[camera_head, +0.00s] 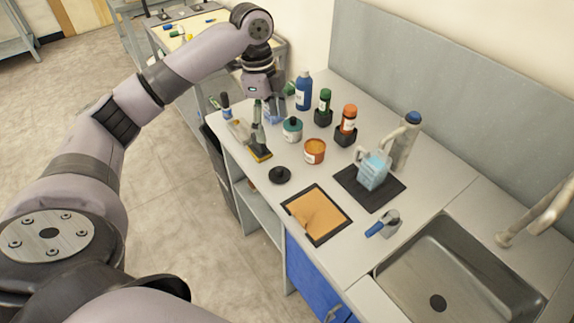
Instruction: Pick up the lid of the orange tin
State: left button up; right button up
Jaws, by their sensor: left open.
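The orange tin (315,151) stands open on the counter, with orange contents showing at its top. A round black lid with a small knob (279,174) lies flat on the counter, to the left of the tin and nearer the front edge. My left gripper (264,113) is open and points down above the back left of the counter, behind the tin and lid and apart from both. Its fingers overlap small items there, so their exact tips are hard to make out. My right gripper is not in view.
A teal-labelled jar (292,130) stands close behind the tin, with a blue bottle (303,91) farther back. Orange (348,120) and green-capped (324,104) bottles stand in black holders. A black-framed orange sheet (318,214) lies in front, left of the sink (470,275).

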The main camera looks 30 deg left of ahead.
pick_arm(q)
jog(key=p, duration=0.1)
send_near(279, 168)
jog(key=f, duration=0.3)
jog(key=shift+s+d+f+p, duration=0.1)
jog(key=shift+s+p, duration=0.15)
jog(key=shift+p, duration=0.05)
jog(key=shift+d+f, duration=0.15)
jog(key=shift+f, duration=0.8)
jog(key=f, duration=0.1)
jog(key=f+p, duration=0.1)
jog(key=f, duration=0.1)
jog(key=f+p, duration=0.1)
jog(key=shift+w+d+f, duration=0.2)
jog(key=shift+w+d, duration=0.15)
jog(key=shift+d, duration=0.05)
jog(key=shift+f, duration=0.3)
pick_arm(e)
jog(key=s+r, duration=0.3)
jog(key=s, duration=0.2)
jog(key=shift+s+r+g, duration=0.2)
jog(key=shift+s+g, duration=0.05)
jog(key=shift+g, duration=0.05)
pick_arm(q)
jog(key=shift+c, duration=0.3)
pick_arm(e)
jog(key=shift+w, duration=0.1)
